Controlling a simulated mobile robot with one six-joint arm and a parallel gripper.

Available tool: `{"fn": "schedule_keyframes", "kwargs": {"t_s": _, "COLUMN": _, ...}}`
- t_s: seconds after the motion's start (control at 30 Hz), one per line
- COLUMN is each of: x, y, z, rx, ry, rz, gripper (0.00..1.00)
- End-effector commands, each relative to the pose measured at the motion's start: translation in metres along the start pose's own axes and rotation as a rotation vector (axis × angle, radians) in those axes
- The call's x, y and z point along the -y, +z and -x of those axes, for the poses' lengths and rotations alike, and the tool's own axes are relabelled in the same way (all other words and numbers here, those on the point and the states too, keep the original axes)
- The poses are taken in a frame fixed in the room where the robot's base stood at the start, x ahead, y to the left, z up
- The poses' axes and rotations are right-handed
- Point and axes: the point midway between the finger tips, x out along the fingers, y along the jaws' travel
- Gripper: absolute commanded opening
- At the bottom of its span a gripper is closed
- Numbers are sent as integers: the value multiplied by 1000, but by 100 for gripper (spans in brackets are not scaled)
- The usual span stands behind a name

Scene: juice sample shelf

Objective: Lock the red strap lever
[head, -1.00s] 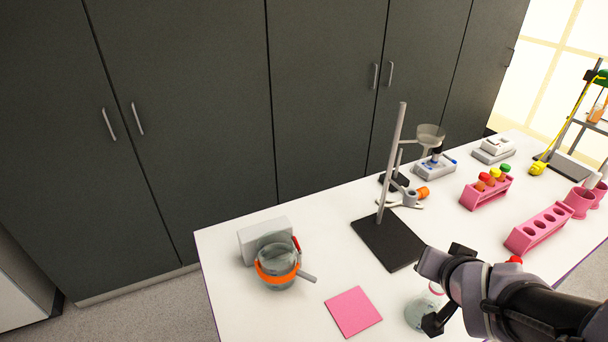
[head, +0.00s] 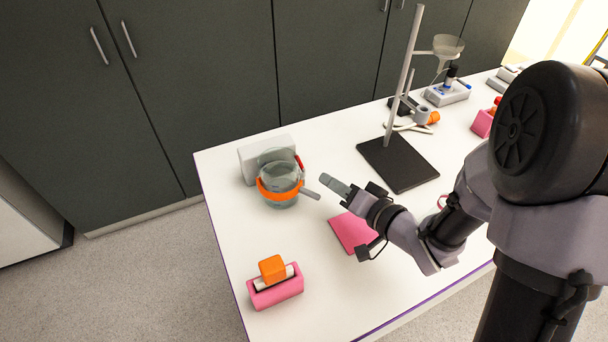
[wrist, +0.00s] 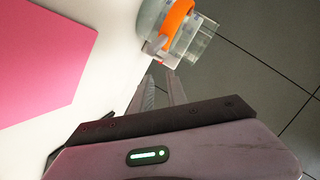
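The red lever (head: 299,162) is a small red piece at the back right of a clear glass vessel (head: 277,156). An orange strap (head: 270,195) goes around the vessel, which stands upright in front of a pale block. A grey handle (head: 310,193) sticks out from the strap towards my gripper (head: 334,186). My gripper is just right of that handle, apart from it, its fingers pointing at the vessel. In the wrist view the fingers (wrist: 160,78) show a narrow empty gap, with the vessel (wrist: 196,48) and orange strap (wrist: 176,18) beyond. The red lever is not visible there.
A pink mat (head: 352,232) lies below my gripper. A stand with a black base (head: 398,162) is behind it on the right. A pink holder (head: 276,292) with an orange block (head: 271,268) is at the front left. The white table (head: 235,220) is clear left of the vessel.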

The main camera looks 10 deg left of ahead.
Motion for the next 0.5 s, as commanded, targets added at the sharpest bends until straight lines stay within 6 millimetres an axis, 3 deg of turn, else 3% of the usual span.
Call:
{"fn": "schedule_keyframes", "kwargs": {"t_s": 0.2, "x": 1, "y": 0, "z": -59, "rx": 1, "ry": -2, "rz": 3, "gripper": 19}}
{"fn": "schedule_keyframes", "kwargs": {"t_s": 0.5, "x": 1, "y": -2, "z": -107, "rx": -1, "ry": 1, "rz": 1, "gripper": 19}}
